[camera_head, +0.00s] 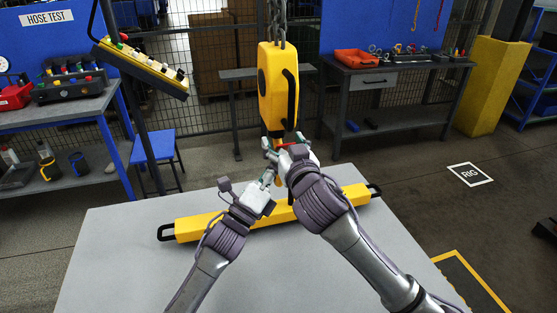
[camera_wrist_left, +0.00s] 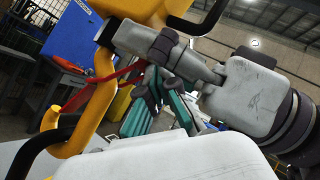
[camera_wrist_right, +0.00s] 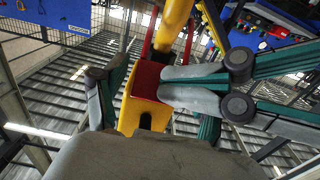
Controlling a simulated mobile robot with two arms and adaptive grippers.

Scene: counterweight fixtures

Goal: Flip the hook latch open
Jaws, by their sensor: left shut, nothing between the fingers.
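The yellow hoist block (camera_head: 278,85) hangs on a chain above the table, with its yellow hook (camera_wrist_left: 92,112) below it. A red latch (camera_wrist_right: 146,84) shows in the right wrist view, by the hook's yellow end. My left gripper (camera_head: 270,174) is shut and empty; its grey fingertips (camera_wrist_right: 188,86) come in from the right, at or very close to the latch. Contact is unclear. My right gripper (camera_head: 275,149) is open, and its fingers stand apart on either side of the latch area in the right wrist view. In the head view the grippers mostly hide the hook.
A yellow beam (camera_head: 195,229) with black end handles lies on the grey table (camera_head: 120,270) below my arms. The yellow control panel (camera_head: 145,67) stands at left. Workbenches are behind. The table's left front is clear.

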